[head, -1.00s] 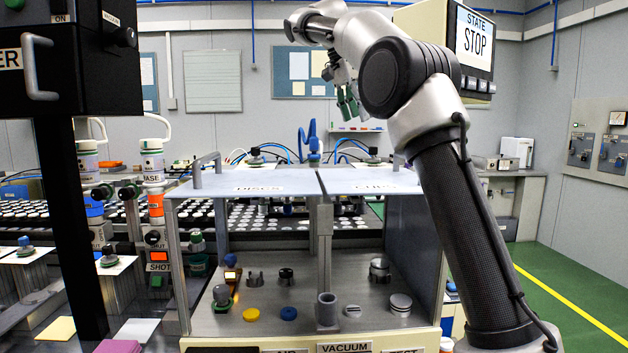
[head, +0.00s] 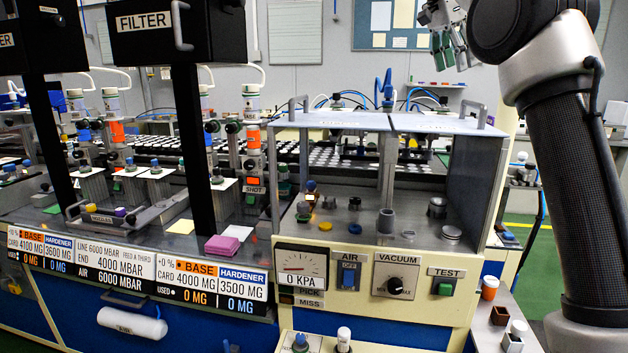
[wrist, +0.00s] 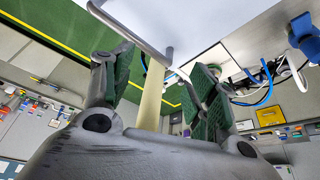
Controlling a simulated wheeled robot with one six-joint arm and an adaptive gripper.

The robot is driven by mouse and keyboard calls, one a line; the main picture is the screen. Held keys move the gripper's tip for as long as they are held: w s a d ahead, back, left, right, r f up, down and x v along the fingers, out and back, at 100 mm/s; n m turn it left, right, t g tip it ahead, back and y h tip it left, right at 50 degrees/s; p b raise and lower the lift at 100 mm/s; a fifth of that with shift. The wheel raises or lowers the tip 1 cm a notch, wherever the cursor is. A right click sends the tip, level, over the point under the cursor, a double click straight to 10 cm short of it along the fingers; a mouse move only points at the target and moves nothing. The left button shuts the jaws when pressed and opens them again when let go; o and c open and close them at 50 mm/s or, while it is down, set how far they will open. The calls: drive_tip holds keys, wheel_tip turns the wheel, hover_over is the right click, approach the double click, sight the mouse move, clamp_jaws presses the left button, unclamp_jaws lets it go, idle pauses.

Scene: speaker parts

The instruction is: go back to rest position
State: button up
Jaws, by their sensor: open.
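My gripper (head: 449,50) is raised at the top right of the head view, above and behind the clear-fronted bench box (head: 330,121), with green-padded fingers. In the wrist view my gripper (wrist: 160,88) has its two green-padded fingers spread apart with nothing between them touching both. A grey bar handle (wrist: 130,32) on a pale panel shows beyond the fingers there. My arm is bent at the elbow along the right side of the head view.
The bench box has lid handles (head: 299,104) on top and small parts inside, such as a blue disc (head: 355,231). A control panel with a gauge (head: 302,268) fronts it. Black filter housings (head: 180,30) stand at the left. Cups (head: 490,287) sit on a ledge at lower right.

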drive_tip(key=s+d+f+n+t+y, duration=0.1)
drive_tip(key=s+d+f+n, duration=0.2)
drive_tip(key=s, duration=0.6)
drive_tip(key=s+d+f+n+t+y, duration=0.1)
drive_tip(key=s+f+n, duration=0.35)
drive_tip(key=s, duration=0.45)
drive_tip(key=s+a+f+n+t+y, duration=0.1)
drive_tip(key=s+f+n, duration=0.6)
drive_tip(key=s+f, duration=1.2)
drive_tip(key=shift+s+f+n+y, duration=0.2)
drive_tip(key=shift+f+n+y, duration=0.15)
drive_tip(key=shift+y, duration=0.25)
drive_tip(key=shift+r, duration=0.1)
